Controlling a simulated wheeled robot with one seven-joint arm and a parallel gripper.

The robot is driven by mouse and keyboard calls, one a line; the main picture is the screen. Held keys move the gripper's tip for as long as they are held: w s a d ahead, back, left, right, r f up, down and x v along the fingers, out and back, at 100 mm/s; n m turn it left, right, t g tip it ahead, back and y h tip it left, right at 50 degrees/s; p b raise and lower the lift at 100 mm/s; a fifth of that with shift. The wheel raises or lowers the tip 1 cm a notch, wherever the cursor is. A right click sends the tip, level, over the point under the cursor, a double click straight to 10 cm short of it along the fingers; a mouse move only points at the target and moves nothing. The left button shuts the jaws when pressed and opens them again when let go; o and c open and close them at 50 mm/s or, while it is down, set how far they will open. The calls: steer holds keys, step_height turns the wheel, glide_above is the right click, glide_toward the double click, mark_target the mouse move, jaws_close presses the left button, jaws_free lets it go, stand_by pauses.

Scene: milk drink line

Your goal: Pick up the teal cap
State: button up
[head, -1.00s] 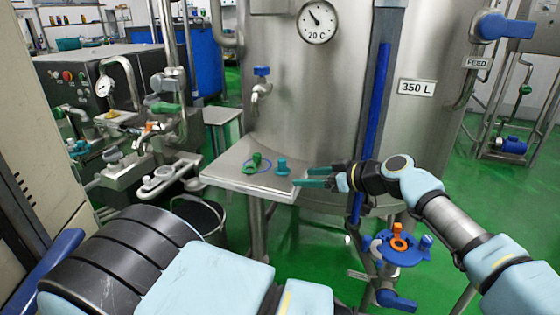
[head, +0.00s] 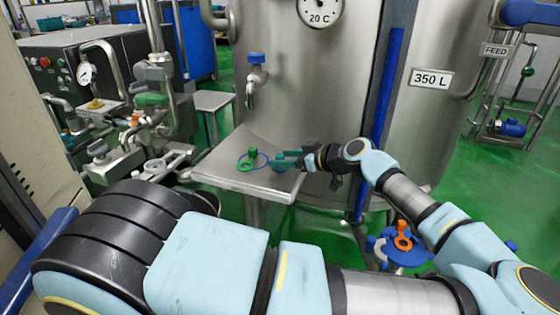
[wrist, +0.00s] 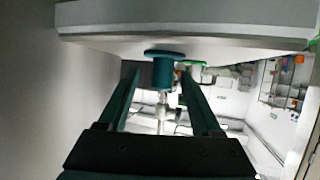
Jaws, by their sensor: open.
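The teal cap (head: 280,163) stands on the steel shelf (head: 225,172) in front of the tank, near the shelf's right side. My gripper (head: 286,159) reaches in from the right, and its teal fingers are at the cap in the head view. In the wrist view, which looks upside down, the cap (wrist: 163,70) shows between the two spread fingers of my gripper (wrist: 160,80). A gap shows on each side of the cap, and the gripper is open. In the head view the fingers partly overlap the cap.
A tap with a blue handle (head: 256,58) hangs above the shelf. The tank wall (head: 300,90) is right behind. A blue and orange valve (head: 403,240) sits below my arm.

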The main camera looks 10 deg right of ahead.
steer(key=x, duration=0.1)
steer(key=p+x, duration=0.1)
steer(key=x, duration=0.1)
steer(key=shift+w+a+r, duration=0.2)
steer(key=shift+a, duration=0.2)
steer(key=shift+w+a+f, duration=0.15)
steer(key=shift+w, duration=0.05)
steer(key=shift+c, duration=0.2)
jaws_close()
